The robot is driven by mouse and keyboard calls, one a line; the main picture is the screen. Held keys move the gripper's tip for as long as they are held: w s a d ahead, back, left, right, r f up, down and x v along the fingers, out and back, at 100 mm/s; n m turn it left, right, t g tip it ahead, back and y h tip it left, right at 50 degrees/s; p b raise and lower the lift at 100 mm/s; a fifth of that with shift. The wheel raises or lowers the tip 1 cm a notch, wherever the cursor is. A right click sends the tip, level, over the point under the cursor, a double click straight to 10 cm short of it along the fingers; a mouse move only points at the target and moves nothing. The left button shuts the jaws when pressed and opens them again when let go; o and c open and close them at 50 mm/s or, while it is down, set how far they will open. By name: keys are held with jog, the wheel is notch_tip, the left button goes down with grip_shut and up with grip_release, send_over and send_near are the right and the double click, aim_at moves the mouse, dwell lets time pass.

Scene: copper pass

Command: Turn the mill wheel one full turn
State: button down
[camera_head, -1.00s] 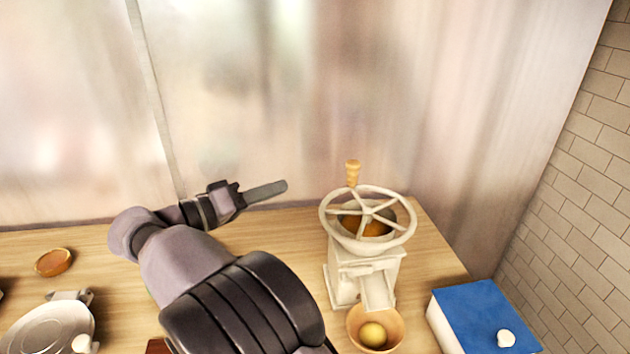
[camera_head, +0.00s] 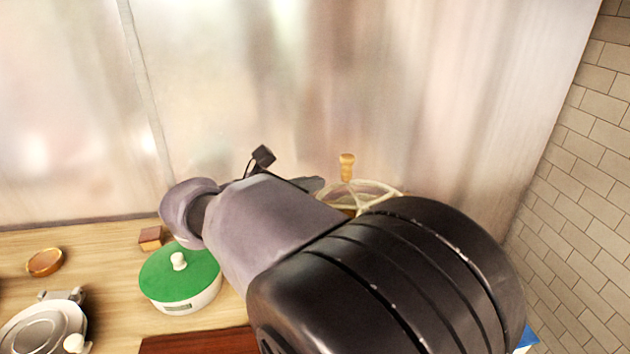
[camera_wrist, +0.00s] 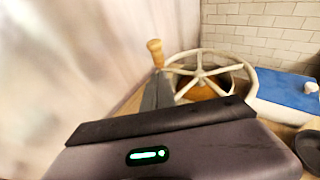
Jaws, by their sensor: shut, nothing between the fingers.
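The mill wheel (camera_wrist: 203,75) is a cream spoked ring with an upright wooden handle (camera_wrist: 155,50) on its rim. In the wrist view it lies just beyond my gripper (camera_wrist: 157,88), whose shut grey fingers point toward the handle side of the rim. I cannot tell whether they touch it. In the head view the wheel (camera_head: 375,187) and handle (camera_head: 347,167) show behind my arm, which hides the mill's body. My fingertips (camera_head: 316,184) show left of the wheel. Brown contents show under the spokes.
A green-lidded pot (camera_head: 180,272), a small wooden block (camera_head: 151,238), a round wooden dish (camera_head: 45,262) and a scale (camera_head: 45,325) stand on the left of the counter. A blue-lidded box (camera_wrist: 287,92) stands right of the mill. A metallic wall is behind, a tiled wall at right.

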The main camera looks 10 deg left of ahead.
aim_at(344, 171)
jog(key=b+x, duration=0.1)
jog(key=x, duration=0.2)
jog(key=b+x, duration=0.1)
jog(key=x, duration=0.2)
jog(key=shift+w+d+r, duration=0.15)
jog(key=shift+w+d, duration=0.1)
jog(key=shift+w, duration=0.05)
jog(key=shift+w+d+r+b, duration=0.15)
jog(key=shift+w+d+b, duration=0.2)
jog(key=shift+w, duration=0.2)
jog(key=shift+a+r, duration=0.1)
